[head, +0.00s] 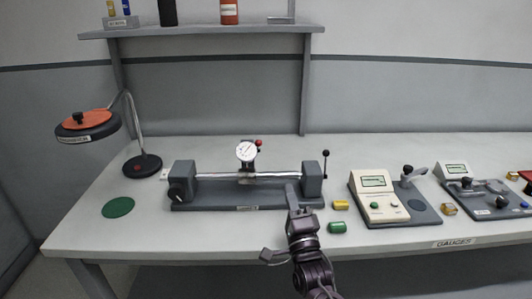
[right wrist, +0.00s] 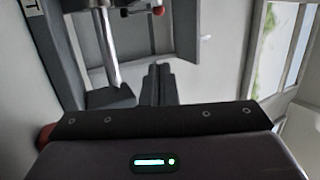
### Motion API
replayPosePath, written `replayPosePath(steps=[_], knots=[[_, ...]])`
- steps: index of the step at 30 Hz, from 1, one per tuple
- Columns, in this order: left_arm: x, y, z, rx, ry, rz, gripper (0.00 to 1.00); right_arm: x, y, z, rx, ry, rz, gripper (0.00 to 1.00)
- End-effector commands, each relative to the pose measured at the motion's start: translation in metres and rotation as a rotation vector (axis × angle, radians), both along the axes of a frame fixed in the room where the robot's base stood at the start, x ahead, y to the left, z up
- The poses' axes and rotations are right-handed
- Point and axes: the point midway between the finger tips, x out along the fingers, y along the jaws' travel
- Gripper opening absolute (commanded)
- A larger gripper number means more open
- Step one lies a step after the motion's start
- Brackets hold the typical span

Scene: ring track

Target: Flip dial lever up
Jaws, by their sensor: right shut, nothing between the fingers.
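The white dial indicator (head: 246,152) stands on the rod of the grey bench fixture (head: 245,194). Its small lever has a red ball end (head: 259,142), up at the right of the dial face. In the right wrist view a red ball (right wrist: 158,10) shows at the top edge, beyond the fingertips. My right gripper (head: 292,188) is shut and empty, in front of the right part of the fixture, below and to the right of the dial. Its closed fingers (right wrist: 157,80) show in the right wrist view, apart from the red ball. My left gripper is not in view.
A black-knobbed lever (head: 326,166) stands at the fixture's right end. Yellow (head: 341,205) and green (head: 337,227) blocks lie to the right of my arm. A cream gauge box (head: 378,196) stands further right. A lamp (head: 87,125) and green disc (head: 118,207) are at left.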

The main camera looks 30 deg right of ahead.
Motion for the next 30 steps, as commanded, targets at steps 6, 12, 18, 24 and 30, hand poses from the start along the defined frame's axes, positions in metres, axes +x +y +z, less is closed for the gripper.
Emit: replayPosePath(steps=[6,12,18,24,30], knots=[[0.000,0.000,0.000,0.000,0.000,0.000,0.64,0.000,0.000,0.000,0.000,0.001,0.000,0.00],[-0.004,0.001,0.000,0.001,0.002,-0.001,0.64,0.014,-0.005,0.008,0.000,-0.001,0.000,0.00],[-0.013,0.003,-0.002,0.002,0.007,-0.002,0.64,0.048,-0.018,0.027,-0.002,-0.003,0.000,0.00],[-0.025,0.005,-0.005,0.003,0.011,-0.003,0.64,0.084,-0.032,0.044,-0.002,-0.001,-0.001,0.00],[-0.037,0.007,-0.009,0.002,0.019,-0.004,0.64,0.109,-0.021,0.051,0.000,0.001,0.000,0.00]])
